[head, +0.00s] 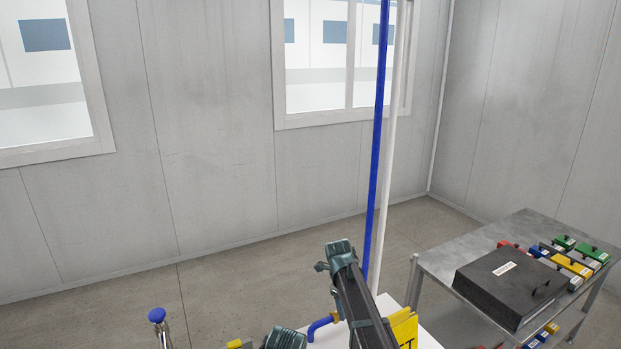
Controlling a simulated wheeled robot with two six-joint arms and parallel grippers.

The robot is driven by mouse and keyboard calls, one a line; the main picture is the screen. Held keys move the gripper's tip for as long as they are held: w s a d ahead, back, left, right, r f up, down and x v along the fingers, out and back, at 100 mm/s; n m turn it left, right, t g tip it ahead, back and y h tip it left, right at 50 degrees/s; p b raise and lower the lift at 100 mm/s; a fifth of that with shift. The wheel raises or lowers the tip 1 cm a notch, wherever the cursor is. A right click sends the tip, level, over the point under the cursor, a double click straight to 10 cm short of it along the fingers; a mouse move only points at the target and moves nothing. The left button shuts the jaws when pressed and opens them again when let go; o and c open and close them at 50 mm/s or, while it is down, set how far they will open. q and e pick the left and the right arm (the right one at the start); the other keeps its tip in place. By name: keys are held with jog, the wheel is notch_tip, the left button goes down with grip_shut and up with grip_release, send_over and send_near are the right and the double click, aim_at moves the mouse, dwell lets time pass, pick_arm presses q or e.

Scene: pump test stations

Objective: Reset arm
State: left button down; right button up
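A dark arm link of mine (357,295) with a teal joint at its upper end stands in the lower middle of the head view. A second teal joint of mine (285,339) shows at the bottom edge, left of it. No fingertips show, so both grippers are out of view. I cannot tell what, if anything, they hold.
A blue pipe (377,140) and a white pipe rise behind my arm link. A yellow sign (403,330) stands close to its right. A metal table (440,262) at right bears a dark case (508,285) and several coloured blocks. A blue-topped post (157,315) stands lower left. Floor behind is clear.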

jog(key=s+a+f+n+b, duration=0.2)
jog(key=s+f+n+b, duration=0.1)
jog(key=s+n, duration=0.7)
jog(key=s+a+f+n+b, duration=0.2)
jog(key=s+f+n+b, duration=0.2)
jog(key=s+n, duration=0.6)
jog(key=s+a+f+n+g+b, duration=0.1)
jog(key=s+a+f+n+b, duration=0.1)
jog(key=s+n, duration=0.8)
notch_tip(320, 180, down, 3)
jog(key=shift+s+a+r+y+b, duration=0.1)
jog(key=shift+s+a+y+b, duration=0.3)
jog(key=shift+b, duration=0.5)
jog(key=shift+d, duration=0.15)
